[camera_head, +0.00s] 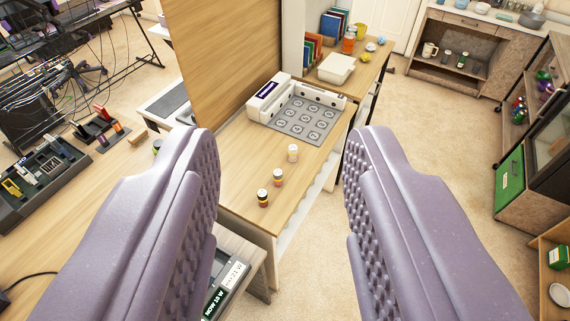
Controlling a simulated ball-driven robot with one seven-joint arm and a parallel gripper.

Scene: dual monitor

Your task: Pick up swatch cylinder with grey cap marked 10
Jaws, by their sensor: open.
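My gripper (283,138) is open and empty, its two purple padded fingers spread wide in the foreground. Beyond and between the fingers, three small cylinders stand in a loose row on a wooden table (245,165). The nearest is a dark-capped cylinder with orange and pale bands (263,198). The middle one is a similar cylinder (278,177). The farthest is a white cylinder (293,153). No mark 10 is readable on any cap, and I cannot tell which cap is grey. Another small dark cylinder (157,146) is partly hidden behind the left finger.
A white device with a grey patterned plate (305,119) sits behind the cylinders. A tall wooden panel (222,55) rises along the table's left side. A white box (337,67) and books stand farther back. The floor (430,130) to the right is clear. Cabinets stand at right.

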